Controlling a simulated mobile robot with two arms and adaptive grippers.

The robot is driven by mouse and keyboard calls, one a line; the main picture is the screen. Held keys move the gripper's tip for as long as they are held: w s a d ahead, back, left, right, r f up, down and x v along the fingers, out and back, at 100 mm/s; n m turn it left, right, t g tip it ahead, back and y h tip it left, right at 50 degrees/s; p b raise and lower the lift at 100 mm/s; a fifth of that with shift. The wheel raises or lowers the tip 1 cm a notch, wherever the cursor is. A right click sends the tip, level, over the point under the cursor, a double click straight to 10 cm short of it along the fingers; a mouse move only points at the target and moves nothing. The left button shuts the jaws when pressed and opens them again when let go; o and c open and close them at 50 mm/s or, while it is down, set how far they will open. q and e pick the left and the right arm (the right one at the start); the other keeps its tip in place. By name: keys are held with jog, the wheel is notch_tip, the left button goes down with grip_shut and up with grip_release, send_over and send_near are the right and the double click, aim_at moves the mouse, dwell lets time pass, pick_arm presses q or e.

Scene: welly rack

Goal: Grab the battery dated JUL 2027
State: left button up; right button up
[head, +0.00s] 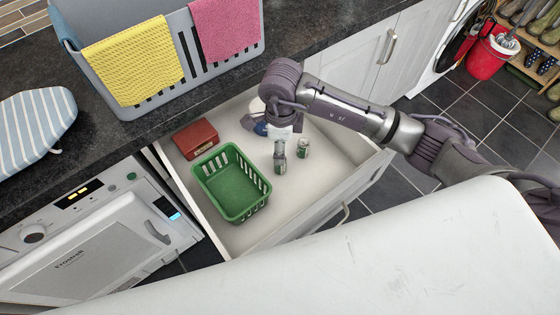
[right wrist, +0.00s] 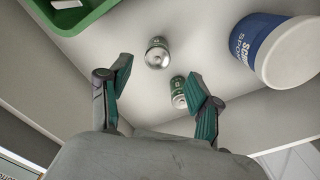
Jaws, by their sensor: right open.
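Two green-and-silver batteries stand in the open drawer, one on the left (head: 280,166) and one on the right (head: 303,149). Both also show in the right wrist view, one farther up (right wrist: 158,53) and one lower (right wrist: 178,92), close to a finger. No date can be read on either. My right gripper (head: 279,146) reaches down into the drawer above the batteries and hides part of the left one. In the right wrist view its fingers (right wrist: 158,76) are spread, with nothing held between them. My left gripper is not in view.
The drawer (head: 238,239) also holds a green basket (head: 217,203), a red box (head: 195,138) and a blue-and-white tub (right wrist: 275,50), partly hidden by my arm in the head view. A grey laundry basket (head: 190,75) stands on the dark worktop.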

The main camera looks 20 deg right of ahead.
jog(key=shift+s+a+f+p, duration=0.1)
jog(key=shift+f+p, duration=0.2)
jog(key=shift+f, duration=1.25)
jog(key=shift+s+a+f+p, duration=0.1)
jog(key=shift+f+p, duration=0.15)
jog(key=shift+f, duration=1.3)
jog(key=shift+c, duration=0.2)
jog(key=shift+w, duration=0.1)
grip_shut()
jog(key=shift+r, duration=0.1)
